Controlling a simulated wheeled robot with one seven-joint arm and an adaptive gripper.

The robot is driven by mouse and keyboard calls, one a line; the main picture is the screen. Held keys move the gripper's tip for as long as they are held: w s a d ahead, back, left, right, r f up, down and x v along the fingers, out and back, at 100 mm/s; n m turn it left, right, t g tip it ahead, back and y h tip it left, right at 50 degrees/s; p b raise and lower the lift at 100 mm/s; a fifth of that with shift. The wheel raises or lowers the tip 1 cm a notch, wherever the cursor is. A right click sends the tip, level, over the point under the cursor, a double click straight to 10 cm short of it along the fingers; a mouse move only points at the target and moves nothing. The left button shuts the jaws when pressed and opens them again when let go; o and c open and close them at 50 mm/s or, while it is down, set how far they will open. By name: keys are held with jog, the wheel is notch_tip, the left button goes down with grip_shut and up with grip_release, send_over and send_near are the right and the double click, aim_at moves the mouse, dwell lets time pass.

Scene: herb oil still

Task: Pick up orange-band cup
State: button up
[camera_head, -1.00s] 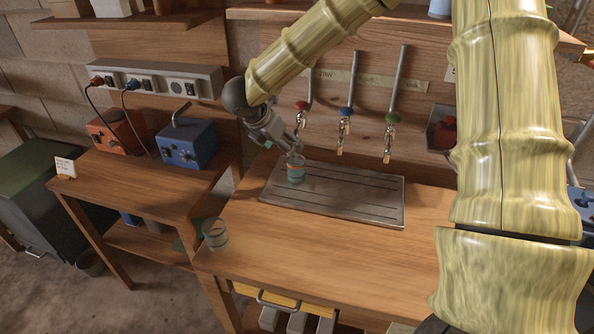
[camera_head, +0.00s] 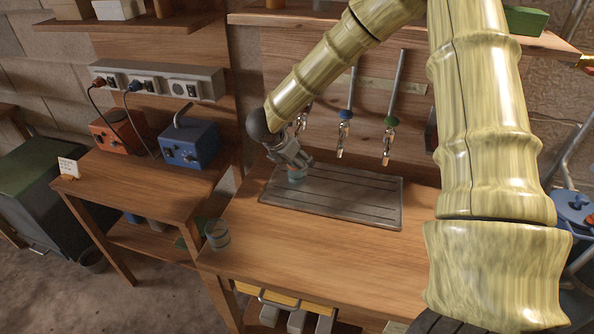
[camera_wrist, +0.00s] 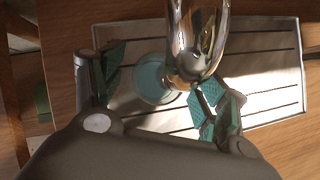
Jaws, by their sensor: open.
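The cup (camera_head: 296,178) stands on the drip tray (camera_head: 350,197) near its left end, mostly covered by my gripper (camera_head: 297,163) in the head view. An orange band showed on it in the earlier head view. My gripper is open just above the cup. In the wrist view the cup (camera_wrist: 152,80) shows as a pale teal round shape between the open green-padded fingers (camera_wrist: 158,82). A shiny metal tap spout (camera_wrist: 195,45) overlaps the cup's right side there. I cannot tell whether a finger touches the cup or spout.
Taps with blue (camera_head: 345,114) and green (camera_head: 391,121) collars hang over the tray. Another clear cup (camera_head: 217,236) stands at the counter's left edge. Blue (camera_head: 190,146) and orange (camera_head: 117,135) boxes sit on the left bench. The front counter (camera_head: 310,240) is clear.

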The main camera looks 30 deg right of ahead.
jog(key=c, duration=1.5)
jog(key=shift+r, duration=0.2)
jog(key=shift+c, duration=0.2)
